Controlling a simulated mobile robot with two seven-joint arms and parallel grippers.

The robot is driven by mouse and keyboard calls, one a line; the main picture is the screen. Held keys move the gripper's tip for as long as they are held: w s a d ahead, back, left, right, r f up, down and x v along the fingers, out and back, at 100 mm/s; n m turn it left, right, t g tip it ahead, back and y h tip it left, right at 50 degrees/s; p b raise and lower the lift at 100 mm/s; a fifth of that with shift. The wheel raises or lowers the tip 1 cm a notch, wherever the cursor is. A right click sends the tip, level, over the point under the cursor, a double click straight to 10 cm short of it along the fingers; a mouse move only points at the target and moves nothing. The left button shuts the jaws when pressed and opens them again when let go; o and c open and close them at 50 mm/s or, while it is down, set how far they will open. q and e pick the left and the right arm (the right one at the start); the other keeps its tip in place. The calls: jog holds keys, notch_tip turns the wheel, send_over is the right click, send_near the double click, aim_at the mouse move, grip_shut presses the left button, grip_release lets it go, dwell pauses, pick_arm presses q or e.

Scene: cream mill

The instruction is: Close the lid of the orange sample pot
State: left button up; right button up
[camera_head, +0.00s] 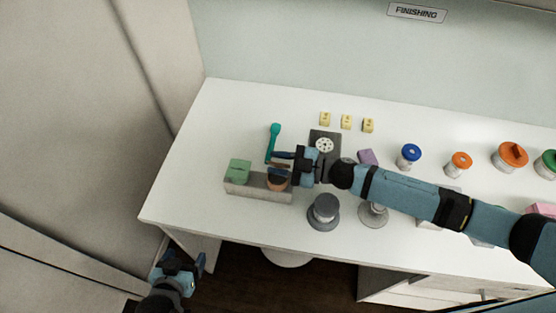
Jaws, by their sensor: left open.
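A small orange-brown pot (277,182) sits at the right end of a grey block (258,193) on the white table. Its top is partly hidden by my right gripper, so I cannot tell how its lid stands. A green pot (238,170) stands on the same block to its left. My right gripper (281,160) reaches in from the right and is just above and behind the orange pot; its finger gap and any contact are unclear. My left gripper (181,257) is open and empty, low beside the table's front left corner.
A teal-handled tool (273,138) stands close behind the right gripper. A dark grey knob (323,210) is in front of my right arm. Jars with blue (411,152) and orange (460,160) lids stand to the right. The table's left end is clear.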

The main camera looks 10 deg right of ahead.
grip_shut()
jog(key=shift+s+f, duration=0.1)
jog(key=shift+s+a+f+n+b, duration=0.1)
jog(key=shift+s+f+n+b, duration=0.15)
jog(key=shift+n, duration=0.25)
jog(key=shift+s+a+f+n+b, duration=0.15)
jog(key=shift+n+b, duration=0.15)
jog(key=shift+n, duration=0.2)
jog(key=shift+s+f+n+b, duration=0.15)
jog(key=shift+s+n+b, duration=0.15)
jog(key=shift+n, duration=0.5)
jog(key=shift+s+a+f+n+b, duration=0.1)
jog(key=shift+s+f+n+b, duration=0.2)
jog(key=shift+n+b, duration=0.45)
jog(key=shift+s+f+n, duration=0.1)
jog(key=shift+f+n, duration=0.15)
jog(key=shift+n, duration=0.6)
